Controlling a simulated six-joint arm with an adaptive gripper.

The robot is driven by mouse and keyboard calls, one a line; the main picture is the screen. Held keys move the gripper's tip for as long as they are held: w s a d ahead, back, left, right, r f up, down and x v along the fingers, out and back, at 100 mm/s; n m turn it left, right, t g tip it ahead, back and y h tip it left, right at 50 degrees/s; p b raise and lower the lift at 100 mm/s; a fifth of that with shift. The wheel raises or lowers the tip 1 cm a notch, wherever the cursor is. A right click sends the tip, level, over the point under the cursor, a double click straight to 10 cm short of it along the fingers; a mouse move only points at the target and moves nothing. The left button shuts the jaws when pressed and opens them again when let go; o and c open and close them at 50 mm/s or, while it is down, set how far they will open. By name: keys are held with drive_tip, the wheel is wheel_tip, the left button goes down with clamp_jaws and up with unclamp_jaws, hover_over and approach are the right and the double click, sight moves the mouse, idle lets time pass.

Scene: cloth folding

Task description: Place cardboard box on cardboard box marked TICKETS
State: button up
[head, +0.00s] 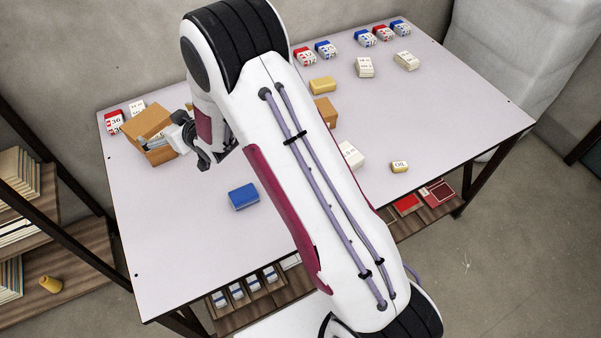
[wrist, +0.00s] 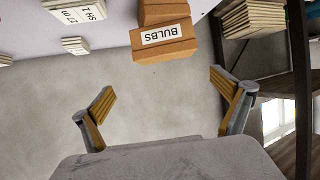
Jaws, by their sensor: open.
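In the head view, a brown cardboard box (head: 147,118) is near the back left corner of the table, just left of my gripper (head: 212,160). Another brown cardboard box (head: 326,112) is partly hidden behind my arm. In the wrist view, a cardboard box labelled BULBS (wrist: 165,45) shows upside down, with more brown cardboard (wrist: 160,12) directly behind it. My gripper's fingers (wrist: 160,86) are spread apart and empty, with floor behind the gap; the BULBS box is beyond them, apart. No TICKETS label is readable in either view.
The table (head: 170,250) has a blue box (head: 243,196) near its middle and a yellow box (head: 322,85) toward the back. Red, blue and white boxes stand at its back edges. A dark shelf rack (head: 60,215) is at left. The table's front left is clear.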

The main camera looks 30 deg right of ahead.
drive_tip(key=s+d+r+m+g+h, duration=0.1)
drive_tip(key=s+d+r+g+h, duration=0.1)
drive_tip(key=s+d+r, duration=0.55)
drive_tip(key=s+d+r+m+g+h, duration=0.15)
drive_tip(key=s+d+r, duration=0.35)
drive_tip(key=s+r, duration=0.5)
drive_tip(key=s+d+r+m+g, duration=0.1)
drive_tip(key=s+d, duration=0.1)
drive_tip(key=s, duration=1.2)
drive_tip(key=s+d+r+m+g+h, duration=0.1)
drive_tip(key=s+d+r+g, duration=0.1)
drive_tip(key=s, duration=1.2)
